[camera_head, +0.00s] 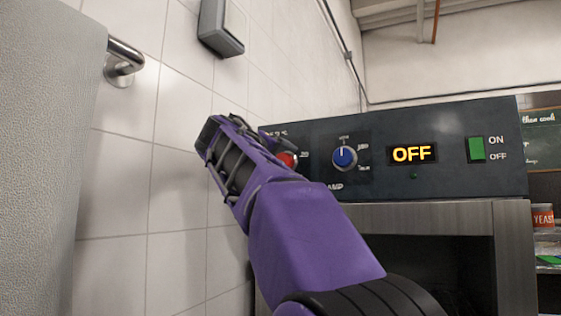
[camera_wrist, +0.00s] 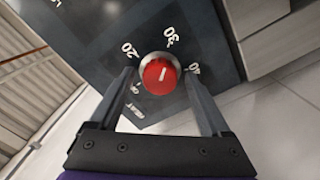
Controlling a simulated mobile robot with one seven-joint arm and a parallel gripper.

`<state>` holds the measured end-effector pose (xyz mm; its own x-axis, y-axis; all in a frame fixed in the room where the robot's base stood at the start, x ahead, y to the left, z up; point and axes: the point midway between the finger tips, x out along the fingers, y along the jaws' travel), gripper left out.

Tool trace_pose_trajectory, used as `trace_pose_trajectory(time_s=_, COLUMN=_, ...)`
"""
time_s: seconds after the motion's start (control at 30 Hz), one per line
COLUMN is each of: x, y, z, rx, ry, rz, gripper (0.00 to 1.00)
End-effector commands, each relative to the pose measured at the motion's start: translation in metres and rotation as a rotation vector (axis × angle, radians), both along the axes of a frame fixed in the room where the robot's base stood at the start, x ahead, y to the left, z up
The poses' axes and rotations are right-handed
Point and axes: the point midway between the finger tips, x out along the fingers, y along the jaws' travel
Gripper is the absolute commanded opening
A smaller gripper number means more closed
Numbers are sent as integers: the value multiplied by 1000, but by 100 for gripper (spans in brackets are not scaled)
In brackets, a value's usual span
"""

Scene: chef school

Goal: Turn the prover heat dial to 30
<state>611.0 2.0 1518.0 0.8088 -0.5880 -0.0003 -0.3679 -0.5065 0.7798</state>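The red heat dial (camera_wrist: 158,76) shows in the wrist view, on the dark prover panel (camera_wrist: 120,20) with 20, 30 and 40 printed around it. Its short white mark lies roughly in line with the 30. My gripper (camera_wrist: 159,73) is open, one finger to each side of the dial in the picture. Gaps show between the dial and both fingers, and I see no contact. In the head view the red dial (camera_head: 287,159) is partly hidden by my purple arm, and the fingers are mostly hidden.
A blue dial (camera_head: 344,158), an OFF display (camera_head: 412,153) and a green power switch (camera_head: 477,148) sit right of the red dial. A tiled wall (camera_head: 130,200) is close on the left.

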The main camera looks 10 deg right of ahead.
Motion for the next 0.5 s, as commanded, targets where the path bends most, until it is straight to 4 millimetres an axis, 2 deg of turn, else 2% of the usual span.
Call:
trace_pose_trajectory(time_s=0.27, x=-8, y=6, z=0, rx=0, ry=0, rz=2, gripper=82)
trace_pose_trajectory(time_s=0.5, x=-46, y=34, z=1, rx=0, ry=0, rz=6, gripper=82)
